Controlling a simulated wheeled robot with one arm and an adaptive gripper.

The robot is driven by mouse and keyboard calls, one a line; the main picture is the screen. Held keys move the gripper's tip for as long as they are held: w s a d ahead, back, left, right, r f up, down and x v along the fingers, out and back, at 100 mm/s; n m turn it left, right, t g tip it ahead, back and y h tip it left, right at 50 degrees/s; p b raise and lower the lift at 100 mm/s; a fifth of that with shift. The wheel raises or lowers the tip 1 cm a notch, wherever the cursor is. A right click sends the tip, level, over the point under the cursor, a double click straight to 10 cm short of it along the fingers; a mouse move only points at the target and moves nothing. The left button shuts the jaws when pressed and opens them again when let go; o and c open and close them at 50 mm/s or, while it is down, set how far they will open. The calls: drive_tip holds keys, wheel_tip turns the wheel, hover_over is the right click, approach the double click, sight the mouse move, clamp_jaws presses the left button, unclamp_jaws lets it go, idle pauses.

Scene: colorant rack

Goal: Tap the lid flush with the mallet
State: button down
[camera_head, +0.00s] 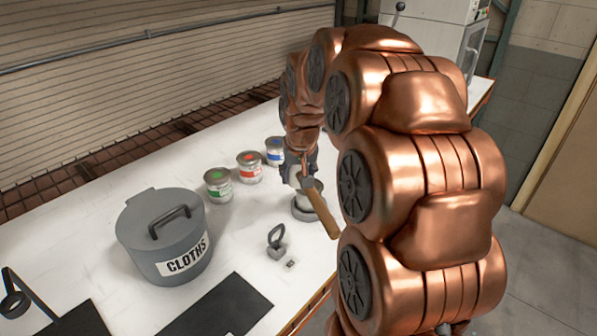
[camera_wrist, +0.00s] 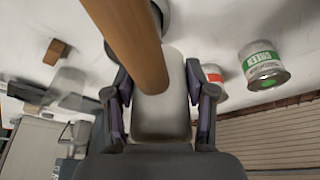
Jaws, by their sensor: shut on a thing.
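My gripper (camera_head: 299,170) is shut on the mallet's pale head; the head (camera_wrist: 163,95) sits between both fingers in the wrist view. The mallet's wooden handle (camera_head: 322,214) slants down to the right in the head view and crosses the top of the wrist view (camera_wrist: 127,45). Under the mallet is a pale tin on a round dark grey base (camera_head: 301,213), partly hidden by the handle and gripper. The lid's seating cannot be made out. Whether the mallet touches the tin cannot be told.
Tins with green (camera_head: 218,184), red (camera_head: 250,168) and blue (camera_head: 274,151) labels stand left of the gripper. A grey CLOTHS bin (camera_head: 136,238) stands at left. A small grey ring-handled object (camera_head: 276,243) and a dark mat (camera_head: 222,309) lie in front.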

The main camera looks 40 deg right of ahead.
sight(298, 184)
wheel_tip(298, 184, down, 3)
drive_tip(key=shift+f+b, duration=0.15)
drive_tip(key=shift+b, duration=1.05)
drive_tip(key=shift+r+p, duration=0.6)
drive_tip(key=shift+r, duration=2.25)
